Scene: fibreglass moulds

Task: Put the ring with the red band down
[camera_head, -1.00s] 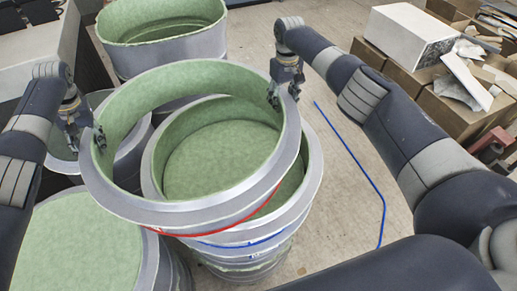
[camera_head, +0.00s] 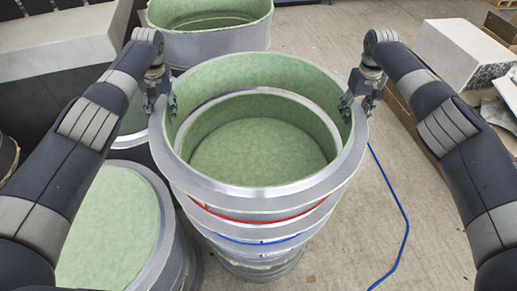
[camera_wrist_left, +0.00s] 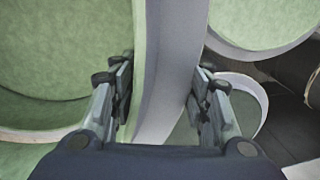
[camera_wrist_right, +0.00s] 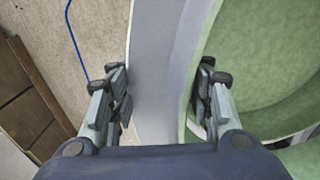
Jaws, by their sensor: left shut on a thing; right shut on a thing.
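The ring with the red band (camera_head: 255,195) is a large grey ring with a green inside, its red band showing on the front. It is over the stack with the blue band (camera_head: 262,243), roughly centred. The stack's top rim (camera_head: 262,96) shows inside it; I cannot tell whether they touch. My left gripper (camera_head: 168,101) is shut on the ring's left wall, and my right gripper (camera_head: 350,105) on its right wall. In the left wrist view (camera_wrist_left: 160,90) and the right wrist view (camera_wrist_right: 160,95), the wall passes between the fingers.
A green-topped mould (camera_head: 110,225) stands close at the front left, and a tall green-lined mould (camera_head: 215,45) stands behind. A blue line (camera_head: 404,220) lies on the floor at the right. A white block (camera_head: 462,52) sits at the back right.

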